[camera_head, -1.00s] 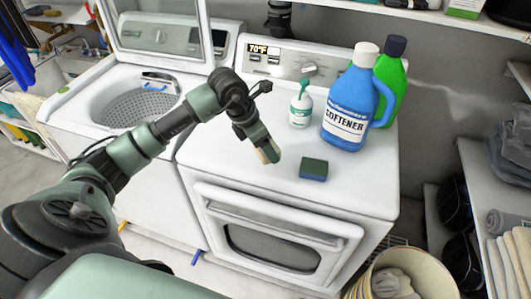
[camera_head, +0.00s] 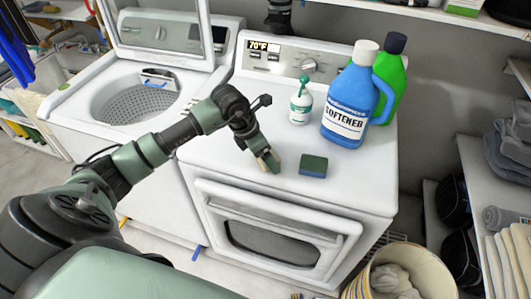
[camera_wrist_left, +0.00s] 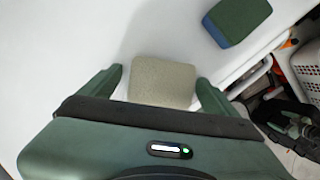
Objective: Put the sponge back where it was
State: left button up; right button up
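A beige, sponge-like block (camera_wrist_left: 162,83) sits between the fingers of my left gripper (camera_wrist_left: 160,74) in the left wrist view. White shows between the left finger and the block, so the fingers look open around it; the right fingertip is close to its edge. In the head view my left gripper (camera_head: 268,162) is low over the dryer top, and the block (camera_head: 264,165) is mostly hidden by the fingers. A second sponge, dark green over blue (camera_head: 313,166), lies on the dryer just right of the gripper; it also shows in the left wrist view (camera_wrist_left: 238,20). My right gripper is not seen.
The white dryer (camera_head: 225,150) carries a small pump bottle (camera_head: 301,106), a blue softener bottle (camera_head: 348,112) and a green bottle (camera_head: 392,72) towards the back. An open washer (camera_head: 75,112) stands at left. A basket (camera_head: 430,262) stands at the front right.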

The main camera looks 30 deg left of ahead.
pick_arm(q)
jog(key=shift+r, duration=0.1)
jog(key=shift+r, duration=0.25)
jog(key=b+v, duration=0.2)
jog(key=v, duration=0.9)
jog(key=shift+s+r+b, duration=0.15)
jog(key=shift+r+b, duration=0.15)
jog(key=shift+b, duration=0.05)
jog(key=shift+a, duration=0.1)
